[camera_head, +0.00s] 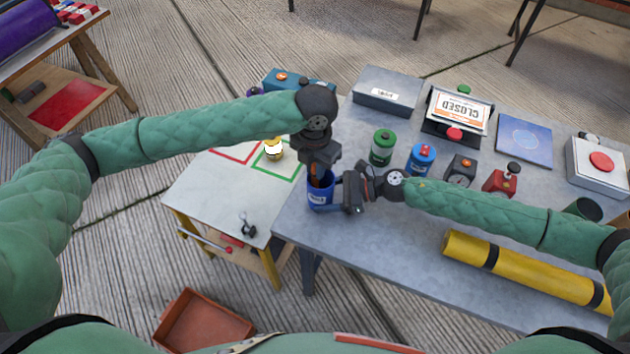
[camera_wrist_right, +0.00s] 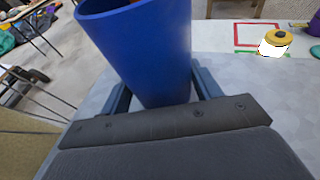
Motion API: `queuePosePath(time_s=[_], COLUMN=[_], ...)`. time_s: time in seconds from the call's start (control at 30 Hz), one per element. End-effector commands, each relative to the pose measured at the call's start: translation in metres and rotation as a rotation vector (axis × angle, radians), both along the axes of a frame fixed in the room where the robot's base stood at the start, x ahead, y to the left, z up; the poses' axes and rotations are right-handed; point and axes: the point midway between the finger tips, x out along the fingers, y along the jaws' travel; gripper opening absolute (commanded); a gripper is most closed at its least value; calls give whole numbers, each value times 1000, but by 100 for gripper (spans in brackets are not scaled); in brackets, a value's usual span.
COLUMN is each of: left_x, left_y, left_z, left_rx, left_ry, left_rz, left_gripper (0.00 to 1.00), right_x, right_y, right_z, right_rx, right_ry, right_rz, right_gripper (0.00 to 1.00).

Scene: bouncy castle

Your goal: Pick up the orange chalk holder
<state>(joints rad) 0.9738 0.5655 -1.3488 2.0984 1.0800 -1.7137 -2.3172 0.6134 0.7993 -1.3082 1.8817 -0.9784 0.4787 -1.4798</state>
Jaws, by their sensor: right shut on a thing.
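A blue cup (camera_head: 319,196) stands near the left end of the grey table. It also fills the middle of the right wrist view (camera_wrist_right: 140,50). My right gripper (camera_head: 338,192) is shut on the cup from the right, a finger on either side. A narrow orange item (camera_head: 313,181), apparently the orange chalk holder, shows at the cup's mouth; most of it is hidden. My left gripper (camera_head: 318,172) points down right over the cup's mouth, at the orange item. Its fingertips are partly hidden, so whether they are shut on it is unclear.
On the grey table (camera_head: 400,235) stand a green canister (camera_head: 382,147), a blue canister (camera_head: 421,159), a CLOSED sign (camera_head: 460,112) and a yellow roll (camera_head: 520,268). A lower white table (camera_head: 215,190) at left holds red and green outlines and a yellow-topped object (camera_head: 273,149).

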Motion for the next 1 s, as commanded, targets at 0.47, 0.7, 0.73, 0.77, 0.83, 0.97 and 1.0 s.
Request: queuePosePath(time_s=[0.47,0.7,0.73,0.77,0.83,0.97,1.0], left_x=[1,1,1,1,1,1,1], left_y=[0,0,0,0,0,-1,0], left_z=[7,48,55,63,80,112,121], left_rx=[-1,-1,-1,-1,-1,-1,-1], left_ry=[-1,-4,-4,-5,-4,-4,-4], left_rz=[0,-1,-1,-1,-2,-2,-2], left_gripper=[0,0,0,0,0,0,0], right_x=[0,0,0,0,0,0,0], right_y=[0,0,0,0,0,0,0], right_z=[0,0,0,0,0,0,-1], right_rx=[0,0,0,0,0,0,0], right_ry=[0,0,0,0,0,0,0], right_rz=[0,0,0,0,0,0,0], right_gripper=[50,50,50,50,50,50,50])
